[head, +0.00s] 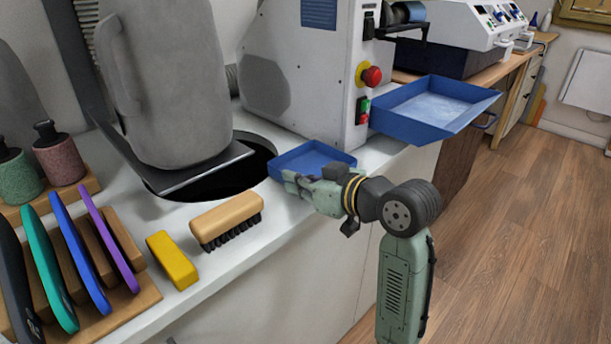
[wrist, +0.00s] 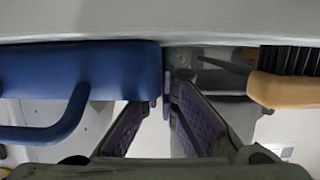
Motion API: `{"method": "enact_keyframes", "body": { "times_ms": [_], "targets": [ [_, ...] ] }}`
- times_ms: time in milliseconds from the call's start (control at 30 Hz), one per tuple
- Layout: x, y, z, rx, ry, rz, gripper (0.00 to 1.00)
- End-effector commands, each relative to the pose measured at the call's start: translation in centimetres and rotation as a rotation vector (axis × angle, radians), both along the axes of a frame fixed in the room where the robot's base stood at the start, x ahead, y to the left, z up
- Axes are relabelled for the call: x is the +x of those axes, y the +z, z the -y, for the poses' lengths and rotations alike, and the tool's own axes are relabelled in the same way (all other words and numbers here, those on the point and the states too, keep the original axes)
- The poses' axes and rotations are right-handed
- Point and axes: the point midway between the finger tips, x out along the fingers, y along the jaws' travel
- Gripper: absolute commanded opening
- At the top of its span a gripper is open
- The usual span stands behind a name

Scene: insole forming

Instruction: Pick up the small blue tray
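The small blue tray (head: 318,158) is shallow and empty. It sits on the pale counter beside the machine base in the head view. In the wrist view a blue tray side with a bar handle (wrist: 75,108) fills the left; it appears to be the same tray. My gripper (head: 290,182) is low at the tray's near left corner in the head view. In the wrist view my gripper's fingers (wrist: 165,100) show their purple inner pads with a gap between them. The fingertips are at the tray's right end; I cannot tell whether they touch it.
A larger blue tray (head: 438,104) is fixed-looking on the machine's right side. A wooden brush (head: 228,218) and a yellow block (head: 172,260) lie left of my gripper. A round dark opening (head: 215,185) is behind them. Coloured insoles (head: 80,252) stand at left.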

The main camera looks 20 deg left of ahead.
Motion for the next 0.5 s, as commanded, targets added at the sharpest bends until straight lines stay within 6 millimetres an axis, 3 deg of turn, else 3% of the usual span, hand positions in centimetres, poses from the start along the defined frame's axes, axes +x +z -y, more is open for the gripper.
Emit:
{"method": "enact_keyframes", "body": {
  "times_ms": [233, 433, 500],
  "targets": [
    [0.0, 1.3, 0.0, 0.000, 0.000, 0.005, 0.00],
    [0.0, 3.8, 0.0, 0.001, 0.001, 0.007, 0.00],
    [-1.2, 3.6, 1.2, 0.002, -0.002, 0.005, 0.00]
  ]
}}
